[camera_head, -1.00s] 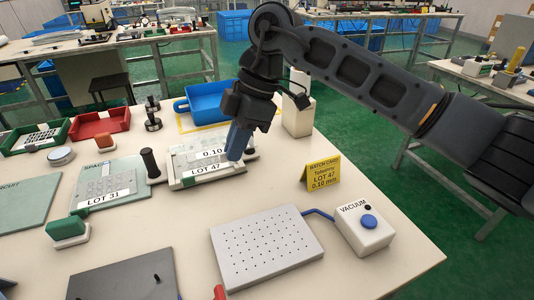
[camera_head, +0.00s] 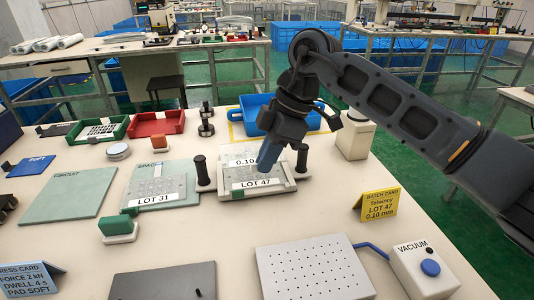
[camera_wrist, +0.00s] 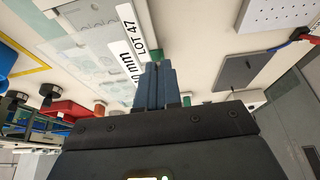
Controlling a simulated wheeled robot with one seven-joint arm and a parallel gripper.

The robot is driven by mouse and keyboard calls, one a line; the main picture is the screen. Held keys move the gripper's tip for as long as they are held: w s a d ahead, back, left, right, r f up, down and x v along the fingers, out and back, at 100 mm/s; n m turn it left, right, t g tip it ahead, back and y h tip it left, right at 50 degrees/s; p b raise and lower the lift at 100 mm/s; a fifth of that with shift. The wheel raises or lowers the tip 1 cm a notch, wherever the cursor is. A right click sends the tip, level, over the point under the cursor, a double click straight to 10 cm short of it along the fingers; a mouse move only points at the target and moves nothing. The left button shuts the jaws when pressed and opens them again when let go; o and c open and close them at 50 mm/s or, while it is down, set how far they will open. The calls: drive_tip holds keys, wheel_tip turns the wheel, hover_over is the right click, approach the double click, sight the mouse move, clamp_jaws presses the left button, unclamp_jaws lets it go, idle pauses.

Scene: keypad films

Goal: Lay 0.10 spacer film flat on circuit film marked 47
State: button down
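The circuit film marked LOT 47 (camera_head: 232,187) lies in a pale frame, right of the LOT 31 piece. The thin, translucent 0.10 spacer film (camera_head: 237,150) is over it, its white label partly hidden by my fingers. My gripper (camera_head: 266,156) points down with its blue fingers together at this film's edge, and appears shut on it. In the wrist view the fingers (camera_wrist: 160,75) sit beside the "mm" label (camera_wrist: 121,60), with the LOT 47 label (camera_wrist: 131,30) beyond it. I cannot tell whether the two films touch.
Black upright knobs flank the frame. The LOT 31 spacer piece (camera_head: 162,185) and a green circuit sheet (camera_head: 70,194) lie left. A blue tray (camera_head: 255,112) stands behind. A perforated vacuum plate (camera_head: 312,268), vacuum box (camera_head: 425,270) and yellow batch card (camera_head: 377,206) are in front and right.

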drive_tip(key=shift+f+b, duration=0.45)
drive_tip(key=shift+f, duration=2.15)
drive_tip(key=shift+f, duration=0.45)
drive_tip(key=c, duration=1.2)
unclamp_jaws()
drive_tip(key=shift+c, duration=0.2)
drive_tip(key=v, duration=0.7)
drive_tip(key=shift+r+p, duration=0.35)
drive_tip(key=shift+p, duration=0.1)
